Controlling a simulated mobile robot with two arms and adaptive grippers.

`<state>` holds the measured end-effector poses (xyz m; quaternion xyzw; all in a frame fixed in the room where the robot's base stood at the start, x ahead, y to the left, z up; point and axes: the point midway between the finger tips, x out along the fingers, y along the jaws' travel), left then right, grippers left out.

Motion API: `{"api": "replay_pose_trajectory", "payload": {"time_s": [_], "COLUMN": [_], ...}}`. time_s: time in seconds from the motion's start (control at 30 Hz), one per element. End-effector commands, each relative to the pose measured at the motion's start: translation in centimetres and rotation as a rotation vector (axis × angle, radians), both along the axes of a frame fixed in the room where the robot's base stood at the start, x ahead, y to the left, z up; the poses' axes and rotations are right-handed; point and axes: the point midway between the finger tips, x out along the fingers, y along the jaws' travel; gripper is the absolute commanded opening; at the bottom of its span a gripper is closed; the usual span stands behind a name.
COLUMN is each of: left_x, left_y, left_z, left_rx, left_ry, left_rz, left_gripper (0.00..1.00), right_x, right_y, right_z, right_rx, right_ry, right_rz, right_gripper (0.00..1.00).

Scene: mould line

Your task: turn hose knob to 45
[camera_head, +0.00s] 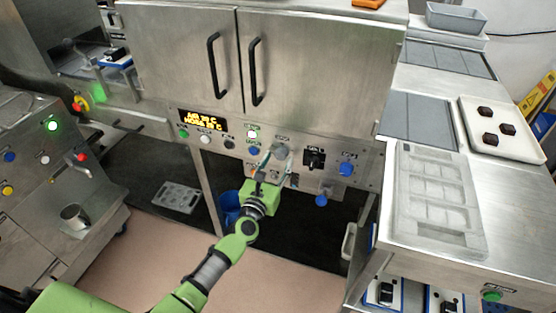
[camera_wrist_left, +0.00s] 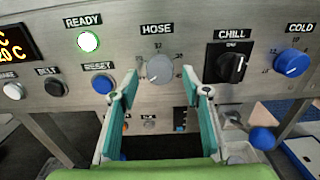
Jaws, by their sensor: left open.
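The hose knob (camera_wrist_left: 159,68) is a round grey dial under the HOSE label on the steel panel, with small scale marks around it. A pale mark shows at its lower left; I cannot read the exact setting. In the head view the hose knob (camera_head: 281,150) is partly behind my left gripper (camera_head: 271,163). In the wrist view my left gripper (camera_wrist_left: 162,90) is open, one teal finger at each side below the knob, with nothing between the fingertips. The knob appears beyond the fingertips; contact is not visible. My right gripper is not in view.
The black CHILL switch (camera_wrist_left: 232,65) and blue COLD knob (camera_wrist_left: 293,62) are right of the hose knob. The blue RESET button (camera_wrist_left: 103,83) and lit READY lamp (camera_wrist_left: 88,41) are left. Cabinet doors with black handles (camera_head: 254,70) are above. A grey mould (camera_head: 437,200) lies on the right counter.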

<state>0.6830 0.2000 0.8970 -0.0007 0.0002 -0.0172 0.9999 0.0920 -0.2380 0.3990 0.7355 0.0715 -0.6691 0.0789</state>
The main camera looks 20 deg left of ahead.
Motion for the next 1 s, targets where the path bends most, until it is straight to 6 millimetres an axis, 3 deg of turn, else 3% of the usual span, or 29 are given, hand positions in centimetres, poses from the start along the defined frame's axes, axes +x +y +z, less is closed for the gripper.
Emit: {"api": "replay_pose_trajectory", "payload": {"time_s": [0.4, 0.43, 0.57, 0.6, 1.0], "left_x": [0.93, 0.93, 0.91, 0.91, 0.89], "left_y": [0.03, 0.03, 0.03, 0.03, 0.01], "left_z": [0.04, 0.04, 0.03, 0.03, -0.01], "left_rx": [0.001, 0.001, 0.001, 0.001, 0.055], "left_ry": [0.000, 0.000, 0.000, 0.000, -0.002], "left_rz": [0.001, 0.001, 0.001, 0.001, 0.000], "left_gripper": [0.43, 0.41, 0.07, 0.05, 0.05], "right_x": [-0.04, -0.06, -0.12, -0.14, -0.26], "right_y": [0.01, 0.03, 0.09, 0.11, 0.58], "right_z": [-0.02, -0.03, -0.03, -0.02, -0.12], "right_rx": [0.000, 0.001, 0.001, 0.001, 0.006], "right_ry": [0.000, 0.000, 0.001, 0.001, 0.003], "right_rz": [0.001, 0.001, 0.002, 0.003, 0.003], "right_gripper": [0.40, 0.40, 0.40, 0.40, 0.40]}}
